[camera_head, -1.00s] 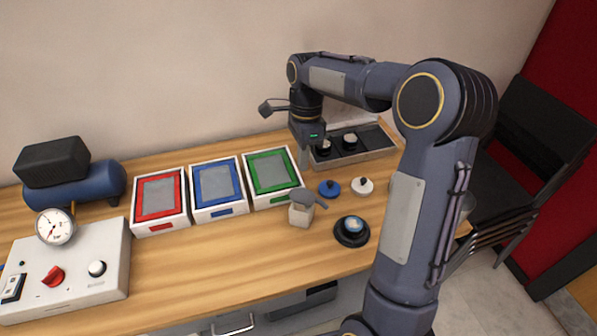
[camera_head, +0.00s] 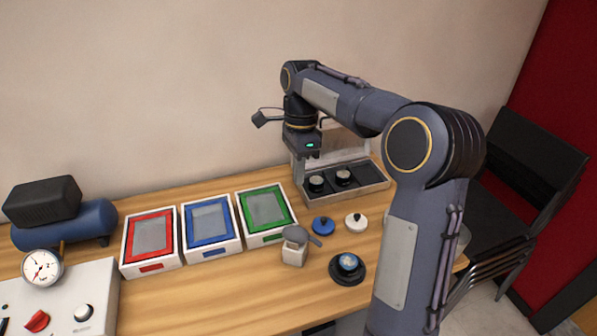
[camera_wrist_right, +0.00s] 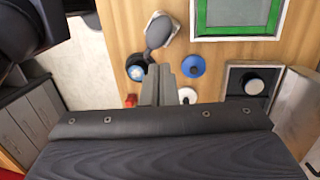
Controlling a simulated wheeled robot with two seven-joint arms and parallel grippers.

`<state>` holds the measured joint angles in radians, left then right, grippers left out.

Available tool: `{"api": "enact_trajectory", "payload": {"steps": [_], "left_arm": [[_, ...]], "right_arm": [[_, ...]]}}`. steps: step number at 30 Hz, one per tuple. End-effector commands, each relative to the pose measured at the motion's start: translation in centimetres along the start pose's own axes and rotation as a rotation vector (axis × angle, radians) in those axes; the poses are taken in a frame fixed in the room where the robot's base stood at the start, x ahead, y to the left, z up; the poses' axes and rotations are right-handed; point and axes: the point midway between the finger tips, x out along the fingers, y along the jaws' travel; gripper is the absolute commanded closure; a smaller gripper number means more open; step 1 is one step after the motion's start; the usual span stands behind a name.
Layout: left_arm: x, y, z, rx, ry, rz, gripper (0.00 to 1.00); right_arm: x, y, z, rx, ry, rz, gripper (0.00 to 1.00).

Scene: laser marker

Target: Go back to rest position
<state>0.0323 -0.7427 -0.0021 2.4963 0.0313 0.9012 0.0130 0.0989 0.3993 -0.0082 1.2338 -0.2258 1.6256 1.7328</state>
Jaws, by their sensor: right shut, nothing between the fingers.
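My right gripper (camera_head: 301,166) is in the air above the back of the wooden table, beside the dark tray and to the right of the green-framed box. In the right wrist view its fingers (camera_wrist_right: 157,86) are together with nothing between them. The table lies below them, and they touch nothing that I can see. My right arm reaches in from the lower right, bent at the elbow. My left gripper is not in view.
Red (camera_head: 150,238), blue (camera_head: 211,228) and green (camera_head: 265,213) framed boxes line the table (camera_head: 220,285). A dark tray (camera_head: 372,177) holds round pieces. A grey-handled tool on a block (camera_head: 295,252), blue knob (camera_head: 323,226), white knob (camera_head: 356,222) and black round holder (camera_head: 347,268) stand nearby. Chairs (camera_head: 525,165) stand right.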

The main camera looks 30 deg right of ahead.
Motion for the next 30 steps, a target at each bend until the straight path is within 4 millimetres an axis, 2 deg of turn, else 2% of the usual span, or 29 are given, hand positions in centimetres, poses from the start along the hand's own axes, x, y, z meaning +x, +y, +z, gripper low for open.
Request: {"api": "enact_trajectory", "payload": {"steps": [9,13,17,20,24,27,30], "left_arm": [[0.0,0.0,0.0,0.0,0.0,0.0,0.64],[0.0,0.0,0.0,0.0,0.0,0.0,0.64],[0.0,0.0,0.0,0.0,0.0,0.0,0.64],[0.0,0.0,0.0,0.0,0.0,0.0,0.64],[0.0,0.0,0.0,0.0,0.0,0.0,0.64],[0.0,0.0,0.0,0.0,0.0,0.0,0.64],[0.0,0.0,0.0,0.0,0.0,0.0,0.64]], "right_arm": [[0.0,0.1,0.0,-0.004,-0.001,-0.001,1.0],[-0.5,1.6,0.1,-0.097,-0.018,-0.035,1.0],[-1.1,5.8,0.4,-0.36,-0.053,-0.133,1.0],[-0.6,10.1,1.0,-0.632,-0.065,-0.245,1.0],[1.5,15.9,2.0,-1.008,-0.031,-0.417,1.0],[3.8,19.5,2.8,-1.246,0.026,-0.531,1.0],[6.2,22.1,3.5,-1.432,0.095,-0.623,1.0]]}}
